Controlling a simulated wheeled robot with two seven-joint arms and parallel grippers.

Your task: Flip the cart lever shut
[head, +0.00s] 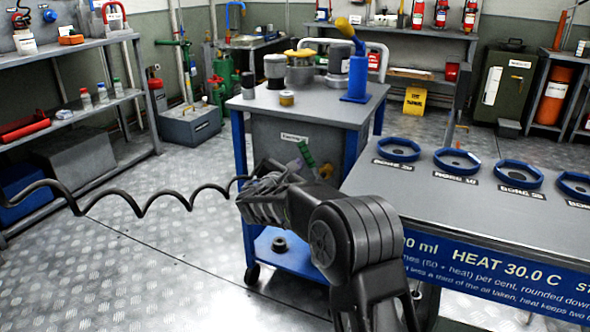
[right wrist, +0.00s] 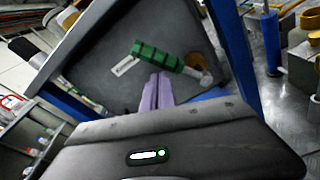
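A lever with a ribbed green grip (head: 306,153) is on the near side panel of the blue-framed cart (head: 300,105). In the right wrist view the green grip (right wrist: 157,56) lies slanted across the grey panel, with a round tan hub (right wrist: 195,64) at its right end. My right gripper (right wrist: 157,78) has its two pale fingers side by side, shut with nothing seen between them. Their tips are close below the grip; I cannot tell whether they touch it. In the head view my right gripper (head: 290,172) and wrist partly hide the lever. My left gripper is out of view.
Bottles, tins and a blue stand with a yellow handle (head: 355,65) are on the cart top. A grey table (head: 450,205) with blue rings stands close right of my arm. A coiled black hose (head: 130,195) crosses the left. The floor at left is clear.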

